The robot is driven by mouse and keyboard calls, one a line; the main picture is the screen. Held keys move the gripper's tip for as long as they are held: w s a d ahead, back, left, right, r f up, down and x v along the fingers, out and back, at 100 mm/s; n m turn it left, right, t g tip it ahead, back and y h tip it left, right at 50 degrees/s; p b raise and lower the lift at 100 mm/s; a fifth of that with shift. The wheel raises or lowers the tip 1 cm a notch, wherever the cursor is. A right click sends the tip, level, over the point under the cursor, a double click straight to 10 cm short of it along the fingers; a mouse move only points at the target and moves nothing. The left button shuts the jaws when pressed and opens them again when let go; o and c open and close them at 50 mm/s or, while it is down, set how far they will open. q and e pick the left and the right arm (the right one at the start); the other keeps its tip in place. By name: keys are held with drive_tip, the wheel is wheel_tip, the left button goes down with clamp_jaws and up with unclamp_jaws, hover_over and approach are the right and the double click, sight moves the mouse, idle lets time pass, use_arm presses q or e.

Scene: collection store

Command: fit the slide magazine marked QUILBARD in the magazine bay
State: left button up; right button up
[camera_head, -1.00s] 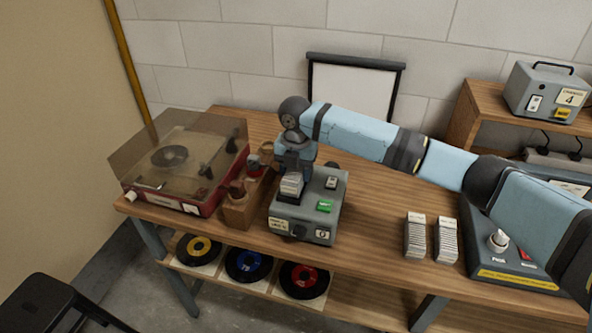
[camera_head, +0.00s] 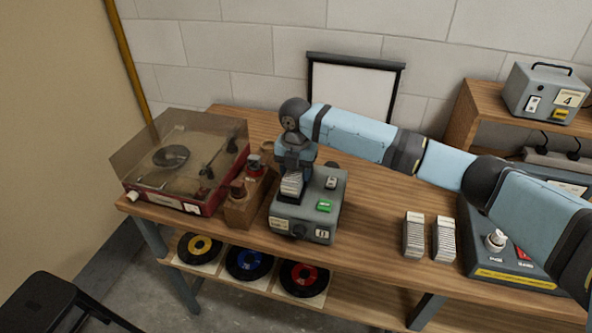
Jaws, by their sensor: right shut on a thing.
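My right gripper (camera_head: 294,172) points down over the grey projector (camera_head: 308,218) and is shut on a white, ribbed slide magazine (camera_head: 292,184). The magazine is at the dark magazine bay in the projector's top left; I cannot tell how deep it sits. Its marking is too small to read. The projector has a green button (camera_head: 324,206), a white switch (camera_head: 331,183) and a small display on its front. Two similar magazines stand on the bench to the right, a left one (camera_head: 413,237) and a right one (camera_head: 444,239). My left gripper is not in view.
A record player (camera_head: 182,168) with a clear lid and a wooden block (camera_head: 240,207) with round items stand left of the projector. A dark control box (camera_head: 510,262) is at the right. Records (camera_head: 248,263) lie on the lower shelf. The bench between projector and magazines is clear.

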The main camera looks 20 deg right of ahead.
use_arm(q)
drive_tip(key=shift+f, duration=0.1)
use_arm(e)
drive_tip(key=shift+f, duration=0.55)
drive_tip(key=o, duration=0.7)
drive_tip(key=shift+r+p, duration=0.8)
drive_tip(key=shift+r, duration=0.05)
wheel_tip(320, 180, up, 5)
drive_tip(key=p, duration=0.5)
drive_tip(key=shift+r, duration=0.15)
wheel_tip(320, 180, up, 3)
drive_tip(key=p, duration=0.2)
drive_tip(key=shift+p, duration=0.35)
drive_tip(key=shift+r+p, duration=0.6)
drive_tip(key=shift+p, duration=0.15)
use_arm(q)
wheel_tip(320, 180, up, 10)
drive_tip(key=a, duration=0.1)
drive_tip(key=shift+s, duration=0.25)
